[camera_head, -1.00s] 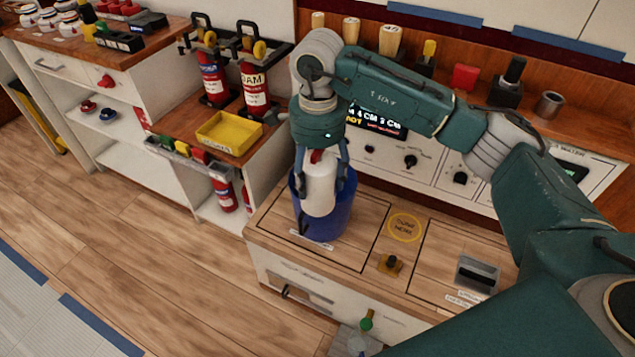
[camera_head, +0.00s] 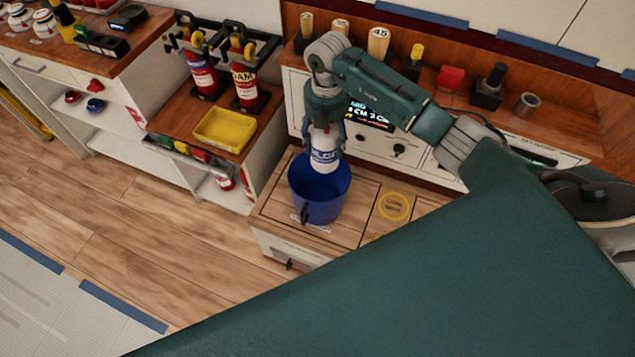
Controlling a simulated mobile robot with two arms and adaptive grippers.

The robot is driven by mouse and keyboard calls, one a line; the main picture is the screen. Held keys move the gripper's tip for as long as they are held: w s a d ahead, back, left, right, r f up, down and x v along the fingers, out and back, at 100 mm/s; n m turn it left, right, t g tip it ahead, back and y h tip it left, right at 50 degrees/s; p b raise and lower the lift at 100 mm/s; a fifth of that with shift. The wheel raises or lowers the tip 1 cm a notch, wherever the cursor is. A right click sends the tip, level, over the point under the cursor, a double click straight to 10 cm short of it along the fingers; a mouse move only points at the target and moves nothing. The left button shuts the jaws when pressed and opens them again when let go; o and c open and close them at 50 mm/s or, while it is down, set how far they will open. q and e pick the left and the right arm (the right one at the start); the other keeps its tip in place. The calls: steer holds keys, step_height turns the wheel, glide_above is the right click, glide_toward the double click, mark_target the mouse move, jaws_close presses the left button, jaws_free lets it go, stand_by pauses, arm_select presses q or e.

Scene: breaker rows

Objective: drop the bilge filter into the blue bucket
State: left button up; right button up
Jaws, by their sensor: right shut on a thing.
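The bilge filter (camera_head: 325,158) is a white cylinder with blue lettering. My right gripper (camera_head: 325,140) is shut on its upper part and holds it upright. The blue bucket (camera_head: 319,205) stands on the low wooden-topped cabinet. The filter's lower end overlaps the bucket's open mouth in this view, near the back of the rim. I cannot tell exactly how high it is over the mouth. My left gripper is not in view.
A yellow tray (camera_head: 224,129) and two red extinguishers (camera_head: 246,86) stand to the left. A control panel with a small screen (camera_head: 370,114) is behind the bucket. A shelf above it holds a red block (camera_head: 450,78) and a metal cup (camera_head: 527,103). My right arm covers the lower right.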

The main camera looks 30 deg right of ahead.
steer(key=shift+f+b, duration=0.35)
steer(key=shift+f, duration=0.05)
step_height(320, 180, down, 5)
steer(key=b, duration=0.4)
steer(key=shift+f+b, duration=0.1)
steer(key=shift+b, duration=0.2)
steer(key=o, duration=1.6)
steer(key=shift+o, duration=0.2)
step_height(320, 180, up, 12)
steer(key=shift+r, duration=0.1)
